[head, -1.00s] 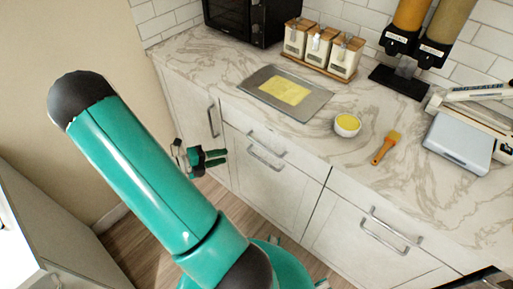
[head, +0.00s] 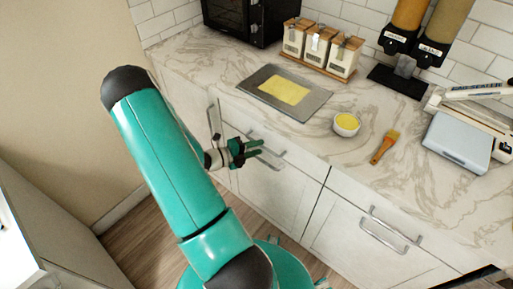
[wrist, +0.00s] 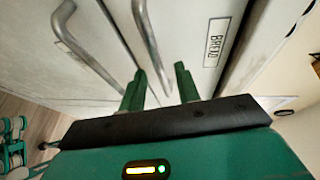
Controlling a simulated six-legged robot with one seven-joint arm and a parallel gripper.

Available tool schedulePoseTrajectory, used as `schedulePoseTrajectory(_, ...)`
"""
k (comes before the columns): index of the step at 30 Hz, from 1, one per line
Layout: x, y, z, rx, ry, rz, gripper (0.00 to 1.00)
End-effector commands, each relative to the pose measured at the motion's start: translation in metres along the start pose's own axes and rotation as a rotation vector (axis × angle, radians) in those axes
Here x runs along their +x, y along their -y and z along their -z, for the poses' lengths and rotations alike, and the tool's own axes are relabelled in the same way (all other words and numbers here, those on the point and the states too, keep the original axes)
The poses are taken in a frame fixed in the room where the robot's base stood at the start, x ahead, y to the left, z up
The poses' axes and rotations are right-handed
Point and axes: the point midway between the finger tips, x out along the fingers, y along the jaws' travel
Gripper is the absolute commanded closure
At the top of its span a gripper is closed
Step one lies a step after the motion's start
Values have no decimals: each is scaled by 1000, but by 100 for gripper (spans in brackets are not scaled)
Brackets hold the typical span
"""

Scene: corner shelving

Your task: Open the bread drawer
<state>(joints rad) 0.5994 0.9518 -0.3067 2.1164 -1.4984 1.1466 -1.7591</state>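The bread drawer (wrist: 190,30) is a pale front with a "BREAD" label (wrist: 213,42) in the wrist view. Its metal bar handle (wrist: 148,40) runs down beside the label, toward the gap between my fingers. My gripper (wrist: 158,82) is open, with its two green fingers apart and nothing visibly clamped. In the head view my gripper (head: 258,149) is at the shallow upper drawer front (head: 233,114) under the counter, close to the handles. The drawer looks closed. I cannot tell whether the fingers touch the handle.
A second bar handle (wrist: 88,50) is left of the bread handle in the wrist view. The counter (head: 220,75) above holds a tray (head: 305,103), a bowl (head: 346,125) and a brush (head: 385,146). More drawers (head: 370,235) stand right; wooden floor (head: 150,235) lies below.

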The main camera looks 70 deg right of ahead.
Motion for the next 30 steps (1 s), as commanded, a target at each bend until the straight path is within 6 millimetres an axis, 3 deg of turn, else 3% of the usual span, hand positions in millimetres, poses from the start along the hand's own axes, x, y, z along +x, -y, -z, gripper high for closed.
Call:
schedulePoseTrajectory(10,6,0,0,0,1,0,68)
schedulePoseTrajectory(15,6,0,0,0,1,0,99)
schedulePoseTrajectory(25,4,-1,1,-1,1,0,100)
schedulePoseTrajectory(30,-9,-3,6,-2,2,-1,100)
